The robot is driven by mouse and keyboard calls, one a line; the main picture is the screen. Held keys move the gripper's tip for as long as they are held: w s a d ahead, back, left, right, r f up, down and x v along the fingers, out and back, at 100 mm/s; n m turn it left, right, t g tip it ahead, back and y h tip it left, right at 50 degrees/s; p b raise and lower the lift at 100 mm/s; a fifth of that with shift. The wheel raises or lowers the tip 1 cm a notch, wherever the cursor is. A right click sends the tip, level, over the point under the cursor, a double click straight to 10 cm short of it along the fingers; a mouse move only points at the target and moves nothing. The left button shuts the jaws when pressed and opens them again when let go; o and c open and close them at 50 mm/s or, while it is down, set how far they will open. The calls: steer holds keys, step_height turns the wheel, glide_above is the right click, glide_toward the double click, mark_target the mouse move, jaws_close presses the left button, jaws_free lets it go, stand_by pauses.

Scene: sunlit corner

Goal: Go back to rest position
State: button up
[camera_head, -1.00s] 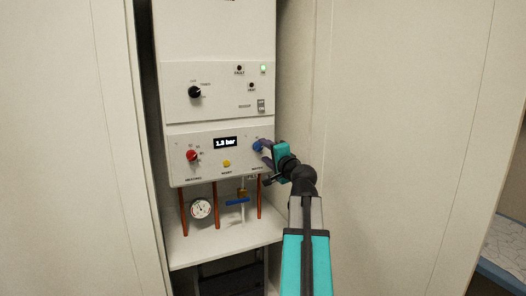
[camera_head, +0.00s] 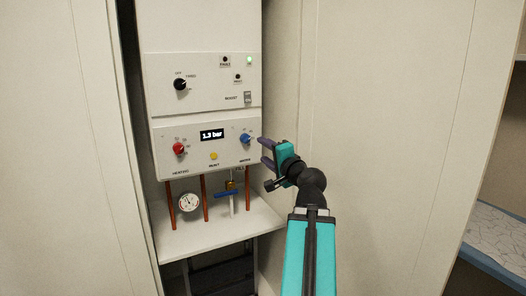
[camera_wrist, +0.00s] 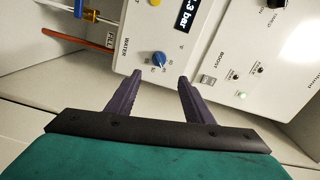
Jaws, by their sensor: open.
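My gripper (camera_head: 264,153) is open and empty, just right of the boiler's lower control panel, with its dark purple fingers pointing left. In the wrist view my gripper (camera_wrist: 156,92) shows two spread fingers. The blue water knob (camera_head: 245,138) stands clear of the fingers. It also shows in the wrist view (camera_wrist: 159,59), beyond and between the fingertips, apart from both. My teal and black arm reaches up from the bottom of the head view.
The white boiler (camera_head: 199,80) has a red knob (camera_head: 179,149), a yellow button (camera_head: 213,156) and a display reading about 1.3 bar (camera_head: 212,134). Below are copper pipes, a gauge (camera_head: 189,202), a blue valve handle (camera_head: 227,194) and a shelf (camera_head: 215,228). Cabinet walls flank it.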

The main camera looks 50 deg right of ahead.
stand_by(0.5)
